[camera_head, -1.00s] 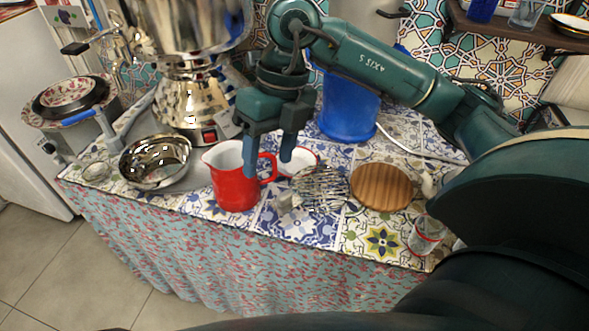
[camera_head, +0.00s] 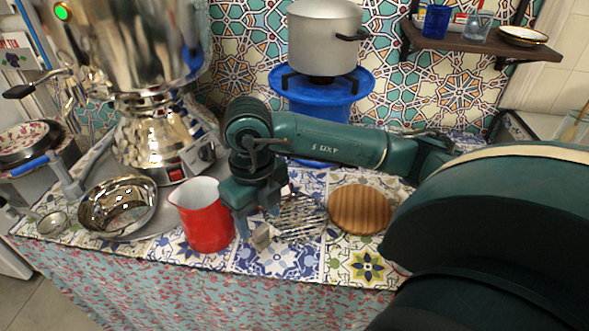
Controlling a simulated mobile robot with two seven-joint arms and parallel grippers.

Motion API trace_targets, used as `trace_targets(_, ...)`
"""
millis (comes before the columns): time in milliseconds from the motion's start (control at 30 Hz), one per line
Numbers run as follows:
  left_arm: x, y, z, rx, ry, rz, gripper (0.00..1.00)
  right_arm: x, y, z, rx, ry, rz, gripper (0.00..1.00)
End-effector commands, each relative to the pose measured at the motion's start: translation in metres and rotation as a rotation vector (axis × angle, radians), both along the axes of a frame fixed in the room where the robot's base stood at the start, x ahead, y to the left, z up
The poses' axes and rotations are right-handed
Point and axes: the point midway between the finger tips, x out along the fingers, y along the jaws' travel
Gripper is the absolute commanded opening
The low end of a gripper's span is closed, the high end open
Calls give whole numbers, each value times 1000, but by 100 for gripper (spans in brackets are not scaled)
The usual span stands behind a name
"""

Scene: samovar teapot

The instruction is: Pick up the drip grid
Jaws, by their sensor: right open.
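The drip grid (camera_head: 298,218) is a flat grey wire rack lying on the tiled tabletop, between the red mug and the round wooden board. A small grey block (camera_head: 261,237) sits at its left end; I cannot tell whether it is part of the grid. My right gripper (camera_head: 256,218) is open, with its fingers pointing down at the left end of the grid, close to the grey block. The fingers and wrist hide part of the area behind them. I cannot tell whether they touch the grid. My left gripper is out of view.
The red mug (camera_head: 206,214) stands just left of my right gripper. The wooden board (camera_head: 360,209) lies right of the grid. The samovar (camera_head: 150,139) and metal bowl (camera_head: 118,204) are at the left. A pot (camera_head: 322,40) stands on a blue stand behind.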

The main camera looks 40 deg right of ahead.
Motion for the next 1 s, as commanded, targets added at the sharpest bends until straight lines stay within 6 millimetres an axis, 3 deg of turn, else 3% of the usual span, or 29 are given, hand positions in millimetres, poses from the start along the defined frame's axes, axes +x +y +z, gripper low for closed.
trace_targets(133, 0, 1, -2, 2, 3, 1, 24, 0, 0, -19, 0, 2, 1, 56)
trace_targets(433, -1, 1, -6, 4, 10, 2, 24, 0, 0, -22, 0, -1, 1, 56)
trace_targets(1000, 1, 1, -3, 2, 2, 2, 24, 0, 0, -22, 0, -1, 1, 9)
